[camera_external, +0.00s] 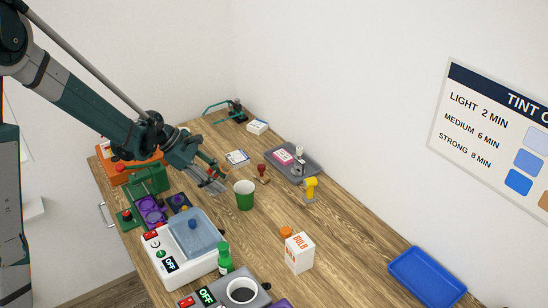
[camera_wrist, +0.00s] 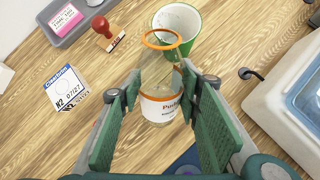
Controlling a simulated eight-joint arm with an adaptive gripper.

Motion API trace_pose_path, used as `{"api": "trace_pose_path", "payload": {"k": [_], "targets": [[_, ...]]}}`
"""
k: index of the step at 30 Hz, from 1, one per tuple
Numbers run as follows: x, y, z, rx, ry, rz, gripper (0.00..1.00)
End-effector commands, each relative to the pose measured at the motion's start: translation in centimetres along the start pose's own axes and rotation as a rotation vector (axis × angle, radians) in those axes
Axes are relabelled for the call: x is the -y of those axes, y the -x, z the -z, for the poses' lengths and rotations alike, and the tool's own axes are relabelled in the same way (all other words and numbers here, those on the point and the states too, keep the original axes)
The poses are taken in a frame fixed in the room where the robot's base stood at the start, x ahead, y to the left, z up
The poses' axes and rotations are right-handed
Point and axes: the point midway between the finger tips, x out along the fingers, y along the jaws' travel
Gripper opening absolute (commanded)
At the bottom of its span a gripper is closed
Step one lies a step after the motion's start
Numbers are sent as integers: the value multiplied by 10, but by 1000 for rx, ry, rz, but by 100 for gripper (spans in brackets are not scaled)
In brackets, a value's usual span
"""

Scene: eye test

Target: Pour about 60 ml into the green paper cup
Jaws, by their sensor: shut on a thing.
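The green paper cup (camera_external: 244,196) stands upright on the wooden table, its white inside showing. In the wrist view the cup (camera_wrist: 190,44) is just beyond the bottle. My gripper (camera_wrist: 160,84) is shut on a clear bottle (camera_wrist: 160,70) with an orange rim and a white label with partly readable orange text. The bottle's mouth overlaps the near left part of the cup in this view. In the external view my gripper (camera_external: 212,181) is left of the cup and apart from it. The liquid level and the bottle's exact tilt are hard to tell.
A white device with a blue-tinted lid (camera_external: 190,235) stands left of and nearer than the cup. A red stamp (camera_external: 263,173), a yellow item (camera_external: 310,188) and a grey tray (camera_external: 297,165) are behind it.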

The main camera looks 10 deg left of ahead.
Motion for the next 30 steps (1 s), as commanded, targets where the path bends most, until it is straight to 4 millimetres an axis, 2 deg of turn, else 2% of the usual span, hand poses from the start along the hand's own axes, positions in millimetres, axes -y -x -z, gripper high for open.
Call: {"api": "trace_pose_path", "payload": {"k": [30], "targets": [[-2,5,5,376,94,43,20]]}}
